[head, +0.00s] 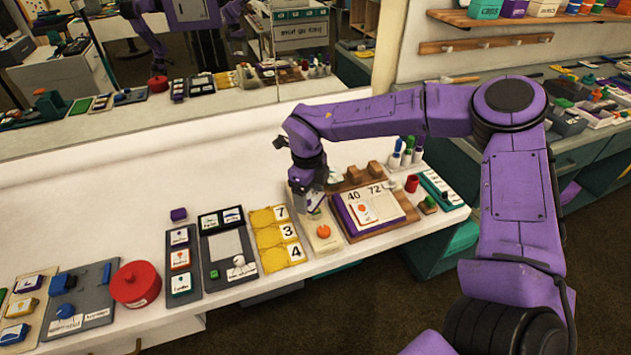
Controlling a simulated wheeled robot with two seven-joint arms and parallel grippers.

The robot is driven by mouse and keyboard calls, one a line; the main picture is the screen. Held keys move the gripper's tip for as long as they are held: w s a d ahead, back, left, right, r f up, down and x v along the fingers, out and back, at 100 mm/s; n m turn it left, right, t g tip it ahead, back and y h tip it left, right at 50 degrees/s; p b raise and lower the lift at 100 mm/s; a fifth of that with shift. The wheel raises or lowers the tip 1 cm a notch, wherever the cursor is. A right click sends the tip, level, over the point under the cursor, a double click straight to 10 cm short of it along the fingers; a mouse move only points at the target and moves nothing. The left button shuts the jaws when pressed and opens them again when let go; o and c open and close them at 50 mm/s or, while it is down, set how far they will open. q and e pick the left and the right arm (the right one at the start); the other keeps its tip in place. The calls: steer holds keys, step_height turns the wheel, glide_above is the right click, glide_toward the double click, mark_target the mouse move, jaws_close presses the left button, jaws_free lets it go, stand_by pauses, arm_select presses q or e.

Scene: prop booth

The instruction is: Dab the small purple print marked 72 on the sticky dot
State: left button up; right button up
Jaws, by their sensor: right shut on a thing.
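My right gripper (309,203) points down over the back of a cream tray (331,243). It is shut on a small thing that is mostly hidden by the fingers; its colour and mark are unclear. A round orange thing (323,231) lies on the tray in front of the gripper; I cannot tell if it is the sticky dot. To the right, a purple-edged stack with a pale top (393,211) rests on a wooden board (410,208). Marks 40 and 72 (375,188) show on it, beside a card with an orange picture. My left gripper is out of view.
Left of the tray are a yellow number board (268,240), dark card boards (182,264) and a red round tin (136,285). Markers (407,152) and a red cup (412,184) stand behind and right.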

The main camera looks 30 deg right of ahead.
mark_target(315, 193)
steer(key=m, duration=0.5)
steer(key=d+m, duration=0.1)
steer(key=m, duration=0.1)
steer(key=shift+w+r+m, duration=0.1)
steer(key=shift+w+m, duration=0.15)
steer(key=shift+m, duration=0.05)
steer(key=m, duration=0.4)
steer(key=shift+w+d+p, duration=0.1)
steer(key=shift+d+p, duration=0.2)
steer(key=m, duration=0.6)
steer(key=shift+d+m, duration=0.25)
steer(key=shift+m, duration=0.15)
steer(key=m, duration=0.3)
steer(key=shift+d, duration=0.1)
steer(key=m, duration=0.4)
steer(key=shift+w, duration=0.2)
steer(key=shift+f+b, duration=1.55)
steer(key=shift+f, duration=1.05)
steer(key=shift+s+f+b, duration=0.1)
steer(key=shift+f+b, duration=0.5)
steer(key=shift+b, duration=0.05)
